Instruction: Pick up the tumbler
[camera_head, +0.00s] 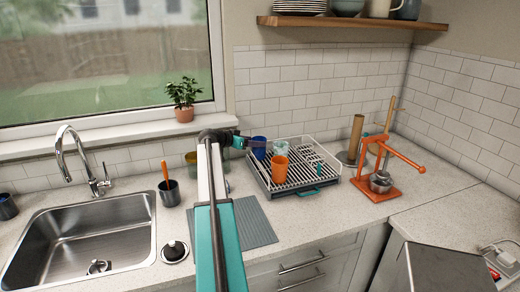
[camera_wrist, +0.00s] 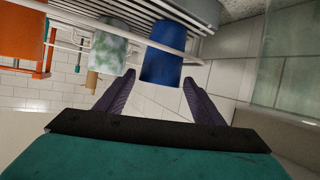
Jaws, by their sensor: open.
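A blue tumbler (camera_head: 258,147) stands in the dish rack at its back left in the head view. In the wrist view, which looks upside down, the blue tumbler (camera_wrist: 163,53) is just ahead of and between the fingertips. My gripper (camera_wrist: 158,77) is open, with a dark finger on each side and nothing held. In the head view my gripper (camera_head: 243,142) reaches in from the left, close beside the blue tumbler. I cannot tell whether they touch. An orange cup (camera_head: 279,172) stands in the rack and also shows in the wrist view (camera_wrist: 22,32).
The wire dish rack (camera_head: 322,178) also holds a green-and-white marbled cup (camera_wrist: 108,48). An orange press (camera_head: 378,185) stands right of the rack. A grey mat (camera_head: 254,224) lies in front. The sink (camera_head: 85,240) is left; the tiled wall is behind.

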